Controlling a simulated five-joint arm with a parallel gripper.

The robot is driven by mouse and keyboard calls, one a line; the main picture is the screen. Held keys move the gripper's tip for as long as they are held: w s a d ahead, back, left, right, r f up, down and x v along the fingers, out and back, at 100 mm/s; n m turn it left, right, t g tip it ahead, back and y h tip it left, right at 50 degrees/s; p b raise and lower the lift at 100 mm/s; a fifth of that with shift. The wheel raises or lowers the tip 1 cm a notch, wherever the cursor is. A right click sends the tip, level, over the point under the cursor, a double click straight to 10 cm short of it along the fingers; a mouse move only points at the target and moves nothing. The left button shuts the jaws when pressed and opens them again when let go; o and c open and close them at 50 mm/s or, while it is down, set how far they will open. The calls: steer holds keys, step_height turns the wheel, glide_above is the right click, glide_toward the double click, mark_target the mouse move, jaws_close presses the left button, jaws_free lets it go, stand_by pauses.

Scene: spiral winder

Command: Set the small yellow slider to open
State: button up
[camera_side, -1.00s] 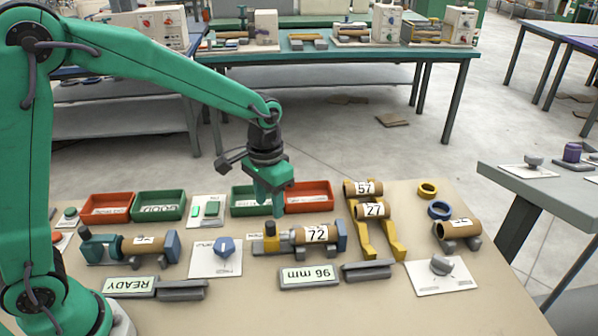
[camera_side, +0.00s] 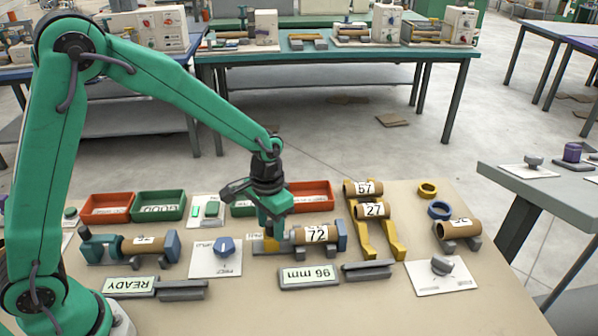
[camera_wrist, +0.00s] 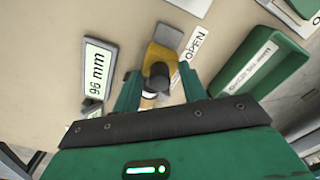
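The small yellow slider (camera_side: 257,246) sits at the left end of the holder with the tube marked 72 (camera_side: 316,235). My gripper (camera_side: 271,236) is down over that end and partly hides the slider in the side view. In the wrist view the yellow slider (camera_wrist: 161,58) has a dark round knob (camera_wrist: 159,76) in front of it. The fingers of my gripper (camera_wrist: 160,88) are apart, one on each side of the knob, with gaps visible. A label reading OPEN (camera_wrist: 193,45) lies just right of the slider. I cannot tell whether a finger touches it.
A 96 mm sign (camera_side: 309,275) stands in front of the holder. Green (camera_side: 158,205) and red (camera_side: 107,208) bins line the back. A blue knob (camera_side: 224,246) on a white plate is to the left. Yellow rails (camera_side: 394,251) with tubes 57 and 27 are to the right.

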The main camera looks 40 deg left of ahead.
jaws_close()
steer(key=shift+s+a, duration=1)
steer(key=shift+a, duration=0.05)
steer(key=shift+o, duration=0.4)
jaws_free()
steer(key=shift+r, duration=0.1)
step_height(320, 180, up, 8)
